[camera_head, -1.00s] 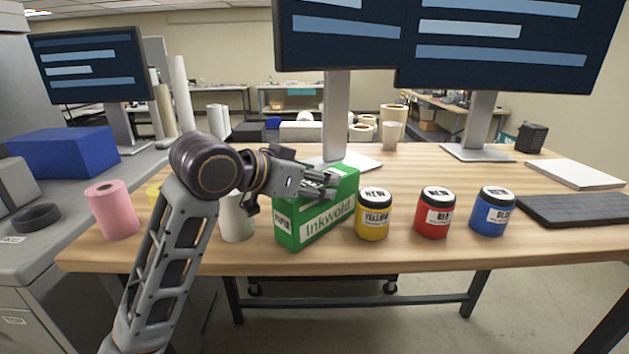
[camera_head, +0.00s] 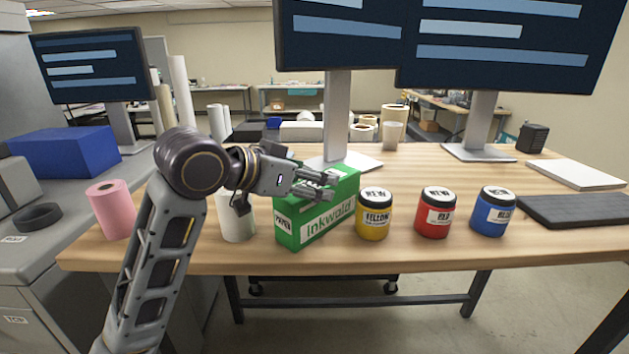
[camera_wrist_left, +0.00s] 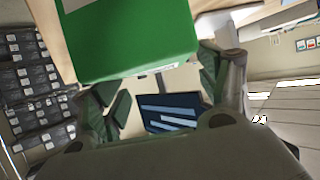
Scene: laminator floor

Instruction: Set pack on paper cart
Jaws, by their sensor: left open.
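In the left wrist view the pack (camera_wrist_left: 135,42) fills the upper middle, just beyond the spread fingers of the gripper (camera_wrist_left: 168,88). Whether a finger touches it I cannot tell. My right gripper is not in view. No paper cart is clearly recognisable; only casters and a low frame show under the table.
Yellow (camera_head: 373,216), red (camera_head: 436,214) and blue (camera_head: 493,212) jars stand in a row right of the pack. A white roll (camera_head: 236,220) and a pink roll (camera_head: 110,212) stand to the left. Monitors (camera_head: 335,40) rise behind. The table's front strip is clear.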

